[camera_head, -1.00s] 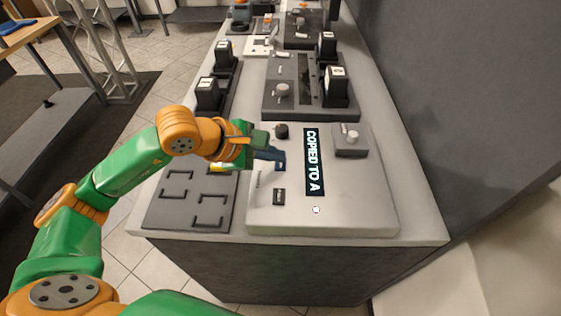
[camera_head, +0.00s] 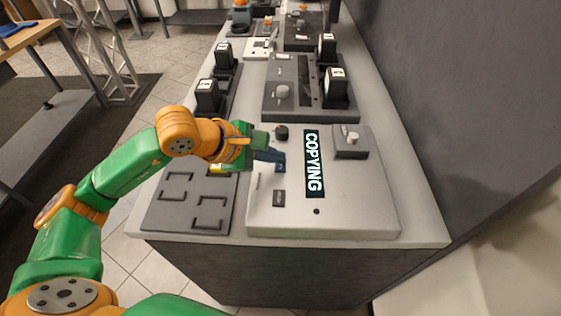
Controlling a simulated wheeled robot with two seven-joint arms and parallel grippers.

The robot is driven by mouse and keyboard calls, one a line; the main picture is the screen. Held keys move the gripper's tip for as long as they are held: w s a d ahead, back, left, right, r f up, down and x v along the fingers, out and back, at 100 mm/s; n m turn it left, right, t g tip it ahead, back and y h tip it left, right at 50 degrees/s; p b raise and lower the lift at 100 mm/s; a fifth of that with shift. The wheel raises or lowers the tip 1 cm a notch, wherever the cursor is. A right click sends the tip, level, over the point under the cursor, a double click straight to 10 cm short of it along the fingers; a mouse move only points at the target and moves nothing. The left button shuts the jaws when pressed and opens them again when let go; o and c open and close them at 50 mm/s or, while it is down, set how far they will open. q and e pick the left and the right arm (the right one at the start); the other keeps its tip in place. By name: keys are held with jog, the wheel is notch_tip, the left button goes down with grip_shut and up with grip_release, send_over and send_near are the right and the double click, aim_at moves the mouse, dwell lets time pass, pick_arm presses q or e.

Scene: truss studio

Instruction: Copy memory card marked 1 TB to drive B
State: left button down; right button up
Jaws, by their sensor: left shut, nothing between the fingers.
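A pale grey copier panel (camera_head: 345,212) sits at the near end of the bench. Its dark display (camera_head: 314,163) reads "COPYING". A blue memory card (camera_head: 281,167) shows at the panel's left part, right at my left gripper's fingertips. A dark slot piece (camera_head: 279,198) lies below it. A black knob (camera_head: 281,132) is above it, and a small grey box with a light knob (camera_head: 351,139) is at the upper right. My left gripper (camera_head: 268,155) is shut and empty, over the panel's left side. Its fingers partly cover the card area. The card's marking is too small to read. My right gripper is not in view.
A dark tray with bracket outlines (camera_head: 188,201) lies left of the panel; a yellow piece (camera_head: 217,169) is at its top edge. Behind stand several black blocks with white labels (camera_head: 335,88) and a grey unit (camera_head: 282,92). A dark wall is close on the right.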

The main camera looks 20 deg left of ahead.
aim_at(275, 166)
pick_arm(q)
jog(key=shift+r, duration=0.55)
jog(key=shift+r, duration=0.15)
notch_tip(275, 166, up, 5)
jog(key=p, duration=0.4)
jog(key=shift+f, duration=0.2)
